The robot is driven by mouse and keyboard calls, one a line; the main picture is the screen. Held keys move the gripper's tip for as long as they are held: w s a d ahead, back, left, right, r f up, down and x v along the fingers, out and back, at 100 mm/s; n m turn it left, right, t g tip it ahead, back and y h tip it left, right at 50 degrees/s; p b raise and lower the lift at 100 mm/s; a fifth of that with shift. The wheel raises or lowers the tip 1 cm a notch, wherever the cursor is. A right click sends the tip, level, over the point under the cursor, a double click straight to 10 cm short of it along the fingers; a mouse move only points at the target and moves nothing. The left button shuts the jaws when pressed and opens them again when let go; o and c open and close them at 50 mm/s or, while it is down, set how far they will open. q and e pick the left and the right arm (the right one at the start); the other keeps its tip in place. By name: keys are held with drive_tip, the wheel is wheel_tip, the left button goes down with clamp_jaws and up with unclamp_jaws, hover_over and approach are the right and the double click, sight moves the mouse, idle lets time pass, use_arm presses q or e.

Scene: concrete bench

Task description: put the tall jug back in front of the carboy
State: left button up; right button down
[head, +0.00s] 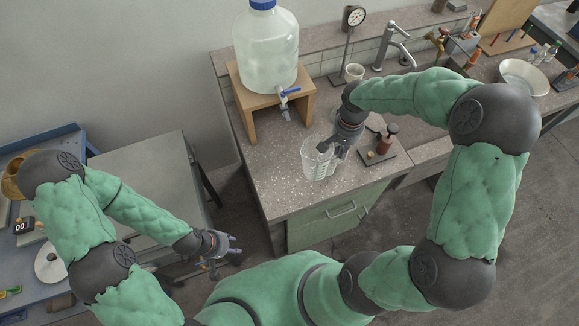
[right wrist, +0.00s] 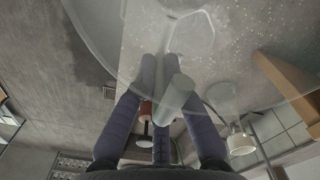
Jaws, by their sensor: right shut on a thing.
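The tall clear jug (head: 316,165) is upright at the bench's front, right of and nearer than the carboy stand's front. My right gripper (head: 330,148) is shut on its handle from the right. In the right wrist view the fingers (right wrist: 162,75) close around the clear handle (right wrist: 176,98), and the jug wall (right wrist: 215,75) fills the top. I cannot tell whether its base touches the bench. The carboy (head: 265,52), with a blue cap and blue-handled tap (head: 287,97), stands on a wooden stand (head: 252,112). My left gripper (head: 228,250) is empty and open, away from the bench.
The speckled bench top (head: 275,170) is clear in front of the stand.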

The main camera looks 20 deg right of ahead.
sight(315, 154)
drive_tip(key=w+a+f, duration=0.1)
drive_tip(key=a, duration=0.1)
drive_tip(key=w+a+f, duration=0.1)
drive_tip(key=a, duration=0.1)
drive_tip(key=w+a+f, duration=0.1)
drive_tip(key=a, duration=0.1)
drive_tip(key=shift+w+a+f+b, duration=0.1)
drive_tip(key=shift+a+f+b, duration=0.25)
drive_tip(key=shift+a+b, duration=0.05)
drive_tip(key=shift+w+a+f+b, duration=0.3)
drive_tip(key=shift+a+f, duration=0.35)
drive_tip(key=shift+f, duration=0.75)
drive_tip(key=shift+w+a+f+b, duration=0.3)
drive_tip(key=shift+a+f, duration=0.35)
drive_tip(key=shift+f, duration=0.75)
drive_tip(key=shift+w+a+f+b, duration=0.15)
drive_tip(key=shift+w+a+f, duration=0.35)
drive_tip(key=shift+f, duration=0.9)
drive_tip(key=shift+s+a, duration=0.15)
drive_tip(key=shift+f, duration=0.15)
drive_tip(key=c, duration=1.3)
unclamp_jaws()
drive_tip(key=shift+c, duration=0.2)
